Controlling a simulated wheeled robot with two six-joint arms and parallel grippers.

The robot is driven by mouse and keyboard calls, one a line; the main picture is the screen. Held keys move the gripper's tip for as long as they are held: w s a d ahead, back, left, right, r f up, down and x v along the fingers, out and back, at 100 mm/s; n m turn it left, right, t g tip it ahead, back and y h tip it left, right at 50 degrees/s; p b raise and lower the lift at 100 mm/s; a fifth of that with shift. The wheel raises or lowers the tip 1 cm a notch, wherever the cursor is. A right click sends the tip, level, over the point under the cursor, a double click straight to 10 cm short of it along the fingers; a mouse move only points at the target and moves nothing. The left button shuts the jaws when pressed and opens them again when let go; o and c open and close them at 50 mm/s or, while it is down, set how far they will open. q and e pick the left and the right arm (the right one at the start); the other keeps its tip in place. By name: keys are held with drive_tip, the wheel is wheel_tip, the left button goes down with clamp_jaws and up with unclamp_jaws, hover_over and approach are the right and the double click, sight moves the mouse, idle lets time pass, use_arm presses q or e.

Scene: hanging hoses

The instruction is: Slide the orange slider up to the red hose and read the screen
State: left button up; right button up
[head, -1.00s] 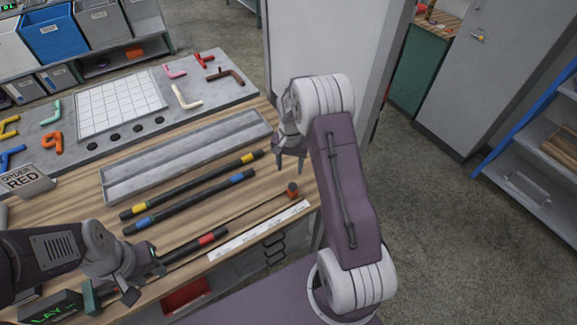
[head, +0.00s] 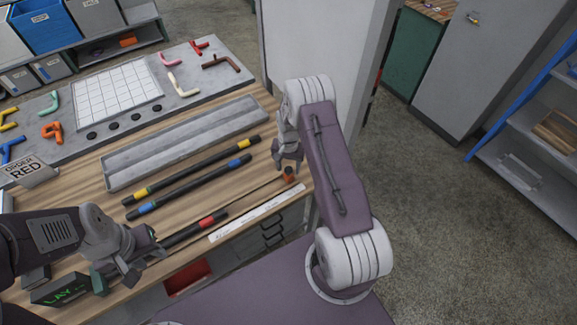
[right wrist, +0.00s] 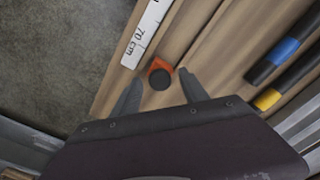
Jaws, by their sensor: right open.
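The orange slider (head: 289,174), with a dark knob, sits on a thin rail at the far right end of the table. In the right wrist view the slider (right wrist: 161,66) lies between the fingertips of my right gripper (right wrist: 158,80). My right gripper (head: 288,166) is open around it, apart from it as far as I can tell. The red-banded black hose (head: 190,232) lies toward the left end of the rail. My left gripper (head: 146,262) is at its left end; its grip is unclear. The screen (head: 60,290) shows green letters "LAY", partly hidden.
A white ruler strip (head: 258,212) runs along the table's front edge. Yellow-banded (head: 195,170) and blue-banded (head: 190,186) hoses lie behind, then a grey tray (head: 185,140). A sign (head: 28,170) reads "ORDER RED". A pale panel (head: 310,45) stands behind my right arm.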

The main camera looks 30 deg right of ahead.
clamp_jaws()
drive_tip(key=shift+w, duration=0.1)
idle(1.2)
